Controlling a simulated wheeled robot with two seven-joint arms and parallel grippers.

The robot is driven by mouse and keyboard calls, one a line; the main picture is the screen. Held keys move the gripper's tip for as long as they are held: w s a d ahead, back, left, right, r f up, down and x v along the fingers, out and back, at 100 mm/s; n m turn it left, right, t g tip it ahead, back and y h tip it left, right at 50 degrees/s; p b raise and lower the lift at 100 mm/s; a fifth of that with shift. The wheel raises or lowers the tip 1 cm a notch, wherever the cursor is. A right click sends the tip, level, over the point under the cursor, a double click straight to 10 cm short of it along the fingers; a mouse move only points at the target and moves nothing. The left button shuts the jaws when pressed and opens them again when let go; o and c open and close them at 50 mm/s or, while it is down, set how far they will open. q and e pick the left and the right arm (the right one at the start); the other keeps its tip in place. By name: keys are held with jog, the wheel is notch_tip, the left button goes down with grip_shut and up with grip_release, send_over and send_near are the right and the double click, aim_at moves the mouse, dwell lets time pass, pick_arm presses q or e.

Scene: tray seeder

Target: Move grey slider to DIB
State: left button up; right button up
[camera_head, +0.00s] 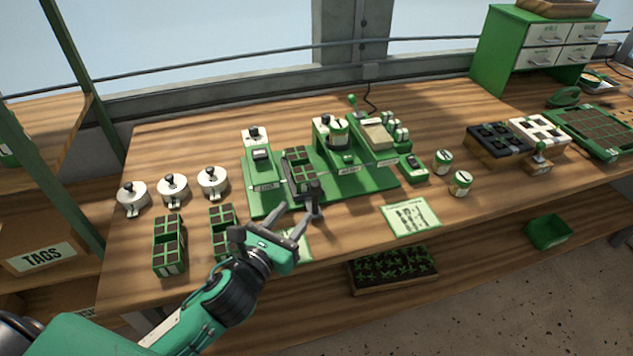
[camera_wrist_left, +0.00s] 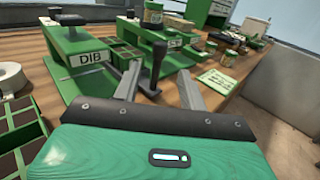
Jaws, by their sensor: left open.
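The grey slider carries a dark cell tray (camera_head: 298,168) on the green machine base, just right of the DIB station (camera_head: 262,170). Its dark upright handle (camera_head: 313,190) stands at the front. The DIB sign also shows in the left wrist view (camera_wrist_left: 88,59), left of the handle (camera_wrist_left: 154,66). My left gripper (camera_head: 297,213) is open and empty at the machine's front edge, its fingers pointing at the handle. In the left wrist view the handle appears between the fingertips (camera_wrist_left: 158,75); I cannot tell whether they touch it. My right gripper is out of view.
Three white lidded pots (camera_head: 172,188) and two cell trays (camera_head: 168,245) are on the left of the bench (camera_head: 350,245). A printed card (camera_head: 410,217) lies in front of the machine. Small tins (camera_head: 461,183) stand to the right. A seedling crate (camera_head: 392,272) sits below.

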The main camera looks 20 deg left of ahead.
aim_at(312, 190)
pick_arm(q)
jog(key=w, duration=0.3)
jog(key=w+d+p, duration=0.1)
jog(key=w, duration=0.5)
jog(key=shift+w+d, duration=0.25)
jog(key=shift+d, duration=0.15)
jog(key=shift+w, duration=0.35)
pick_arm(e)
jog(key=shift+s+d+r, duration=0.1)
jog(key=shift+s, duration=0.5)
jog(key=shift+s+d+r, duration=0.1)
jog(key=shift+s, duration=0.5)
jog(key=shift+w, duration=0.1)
pick_arm(q)
grip_shut()
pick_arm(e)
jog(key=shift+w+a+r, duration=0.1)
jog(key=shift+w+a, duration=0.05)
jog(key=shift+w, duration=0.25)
